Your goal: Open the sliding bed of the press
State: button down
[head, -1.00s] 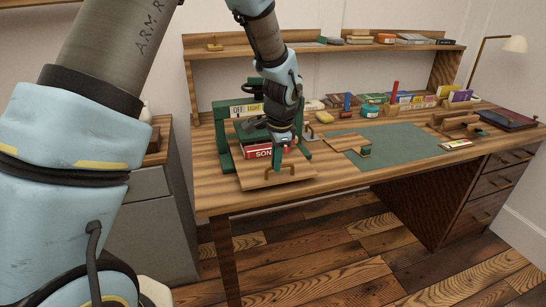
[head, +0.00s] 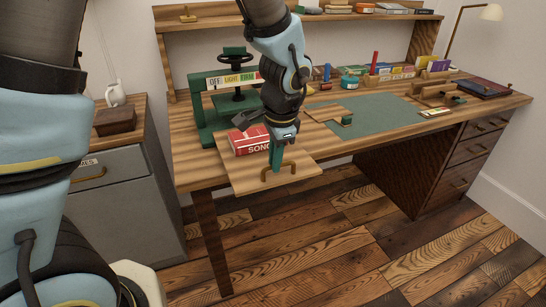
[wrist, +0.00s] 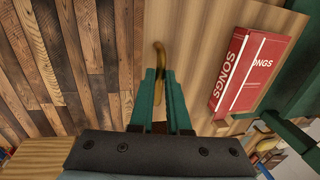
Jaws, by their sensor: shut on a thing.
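The green press (head: 205,118) stands at the desk's left end, with a label strip reading OFF, LIGHT, FIRM and a dark handwheel. Its wooden sliding bed (head: 240,176) sticks out well past the desk's front edge. A red SONGS book (head: 245,140) lies on the bed, in front of the press frame; it also shows in the wrist view (wrist: 250,72). My gripper (head: 276,168) is at the bed's front edge, shut on the brass handle (head: 291,165). In the wrist view the handle (wrist: 160,55) passes between the green fingertips (wrist: 160,74); part of it is hidden.
A wooden board (head: 325,113) with a green knob lies right of the press, next to a green mat (head: 385,120). Books and jars line the desk's back. A grey cabinet (head: 125,200) stands at left. The floor before the desk is clear.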

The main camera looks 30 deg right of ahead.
jog(key=c, duration=0.9)
grip_release()
jog(key=shift+r, duration=0.15)
jog(key=r, duration=0.3)
jog(key=s+r, duration=0.1)
jog(key=r, duration=0.3)
jog(key=s+r, duration=0.1)
jog(key=r, duration=0.2)
jog(key=shift+a+r, duration=0.1)
jog(key=shift+r, duration=0.1)
jog(key=w+a+f+n+p, duration=0.1)
jog(key=w+a+n, duration=0.1)
jog(key=a+n, duration=0.4)
jog(key=w+a+n+p, duration=0.1)
jog(key=w+a+n, duration=0.2)
jog(key=a, duration=1.3)
jog(key=w+a+f+n+p, duration=0.1)
jog(key=w+a+n, duration=0.2)
jog(key=a+n, duration=0.6)
jog(key=shift+w+a+f+g, duration=0.1)
jog(key=shift+a+f+g, duration=0.05)
jog(key=shift+a, duration=0.35)
jog(key=shift+w+a+f+g, duration=0.1)
jog(key=shift+a+f+g, duration=0.05)
jog(key=shift+a, duration=0.3)
